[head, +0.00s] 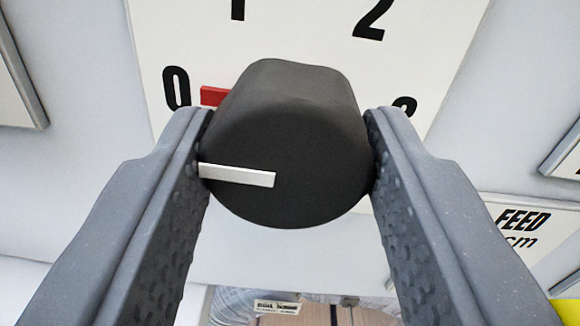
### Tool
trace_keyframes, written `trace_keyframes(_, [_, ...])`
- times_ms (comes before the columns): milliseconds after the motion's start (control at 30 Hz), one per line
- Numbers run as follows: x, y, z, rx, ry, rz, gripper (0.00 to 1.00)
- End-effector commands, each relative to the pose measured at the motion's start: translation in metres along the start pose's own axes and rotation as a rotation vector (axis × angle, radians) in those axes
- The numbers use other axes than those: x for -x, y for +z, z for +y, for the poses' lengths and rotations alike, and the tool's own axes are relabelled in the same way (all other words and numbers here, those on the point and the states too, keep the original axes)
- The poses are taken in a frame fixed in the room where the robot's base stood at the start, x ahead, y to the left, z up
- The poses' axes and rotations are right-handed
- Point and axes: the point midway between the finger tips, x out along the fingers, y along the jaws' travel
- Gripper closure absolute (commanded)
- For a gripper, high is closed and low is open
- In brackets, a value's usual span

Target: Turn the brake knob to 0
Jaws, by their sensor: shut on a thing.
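The brake knob (290,130) is a black round knob in the middle of the head view, in front of a white dial plate (300,30). Its white pointer line (237,175) points left, toward the 0 side of the dial. The plate carries the marks 0, 1, 2 and a partly hidden number at right. A red mark (213,96) shows beside the 0, partly behind the knob. My gripper (288,150) is shut on the knob, one finger touching its left side and the other its right side.
A plate reading FEED cm (520,225) is at the right, with a yellow thing (570,311) at the lower right corner. Grey panel edges (20,80) show at the left. Below the panel is a blurred brownish background (310,315).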

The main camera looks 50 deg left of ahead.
Motion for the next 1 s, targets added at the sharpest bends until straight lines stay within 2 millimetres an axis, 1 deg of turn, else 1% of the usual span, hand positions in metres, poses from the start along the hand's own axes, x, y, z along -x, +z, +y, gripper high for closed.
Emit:
trace_keyframes(233, [-0.0010,-0.0004,-0.0011,0.043,-0.003,-0.001,0.83])
trace_keyframes(633, [-0.0008,-0.0014,-0.0017,0.048,-0.003,0.001,0.83])
trace_keyframes(667, [-0.0008,-0.0014,-0.0018,0.048,-0.003,0.001,0.52])
trace_keyframes(700, [-0.0007,-0.0014,-0.0017,0.048,-0.003,0.001,0.41])
trace_keyframes(733, [-0.0006,-0.0014,-0.0016,0.048,-0.003,0.001,0.39])
trace_keyframes(1000, [0.0005,-0.0012,-0.0008,0.047,-0.001,0.001,0.39])
